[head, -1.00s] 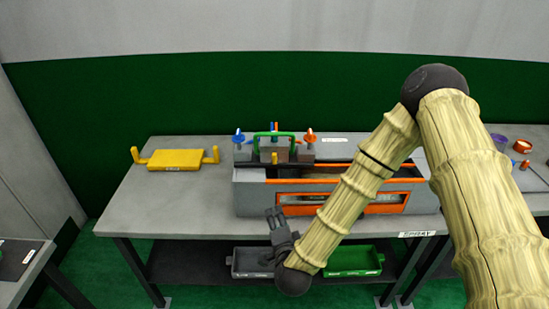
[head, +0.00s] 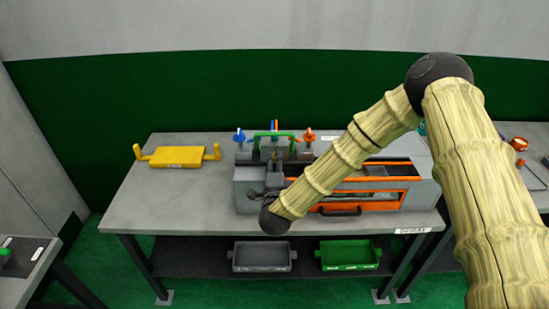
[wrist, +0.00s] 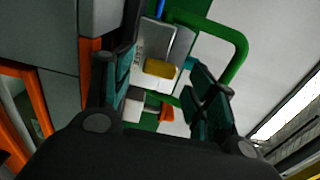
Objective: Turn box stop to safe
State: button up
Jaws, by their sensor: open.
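The grey and orange box (head: 243,196) stands on the grey table. Its left top carries a blue knob (head: 239,137), an orange knob (head: 309,138) and a green handle (head: 256,143) between them. No label legible here tells which part is the box stop. My gripper (head: 275,162) is over the left part of the box, in front of the green handle. In the wrist view its fingers (wrist: 163,72) are open, with a small yellow block (wrist: 160,69) showing between them. I cannot tell whether they touch it. The green handle (wrist: 240,55) arches beside the right finger.
A yellow tray-like piece with upright ends (head: 178,157) lies left of the box. A grey bin (head: 262,257) and a green bin (head: 348,255) sit on the lower shelf.

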jog(key=shift+w, duration=1.05)
jog(key=shift+c, duration=0.5)
jog(key=c, duration=0.9)
